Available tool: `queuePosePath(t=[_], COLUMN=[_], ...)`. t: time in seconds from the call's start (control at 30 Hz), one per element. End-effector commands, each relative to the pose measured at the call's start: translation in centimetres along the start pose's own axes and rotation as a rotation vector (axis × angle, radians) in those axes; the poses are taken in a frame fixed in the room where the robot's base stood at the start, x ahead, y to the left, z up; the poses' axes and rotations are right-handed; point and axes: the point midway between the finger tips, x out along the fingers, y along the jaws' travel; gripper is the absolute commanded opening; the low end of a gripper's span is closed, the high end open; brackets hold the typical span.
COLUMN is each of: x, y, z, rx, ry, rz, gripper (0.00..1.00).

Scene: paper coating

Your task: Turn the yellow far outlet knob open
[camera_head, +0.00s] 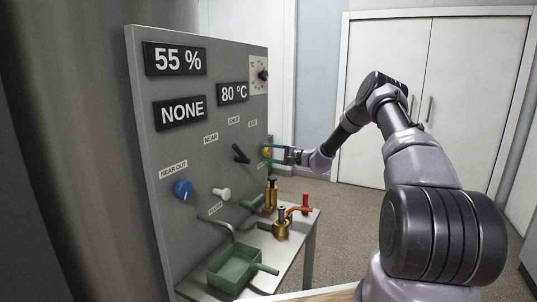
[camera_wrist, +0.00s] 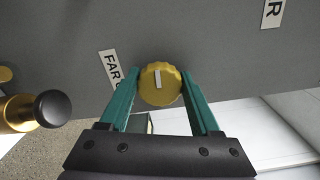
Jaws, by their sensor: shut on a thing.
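The yellow far outlet knob (camera_head: 266,151) is on the right side of the grey panel (camera_head: 180,130) in the head view. In the wrist view the knob (camera_wrist: 160,84) shows a white pointer line running nearly up and down the picture. My gripper (camera_head: 270,152) reaches the knob from the right. In the wrist view the green fingers of my gripper (camera_wrist: 160,88) lie on either side of the knob, shut on it. A label starting with "FAR" (camera_wrist: 111,70) is beside it, partly hidden by the left finger.
The panel also has a blue knob (camera_head: 183,189), a white knob (camera_head: 221,194) and a black lever (camera_head: 241,154). Below, a green tray (camera_head: 213,268) and brass fittings (camera_head: 281,228) are on a grey table (camera_head: 296,250). A brass piece with a black cap (camera_wrist: 52,109) stands left of my gripper in the wrist view.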

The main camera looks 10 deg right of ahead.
Motion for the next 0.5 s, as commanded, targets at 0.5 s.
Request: queuePosePath(t=[0.5], x=[-0.09], y=[0.36], z=[-0.1], rx=[-0.49], ry=[0.001], rz=[0.002], gripper=[0.08])
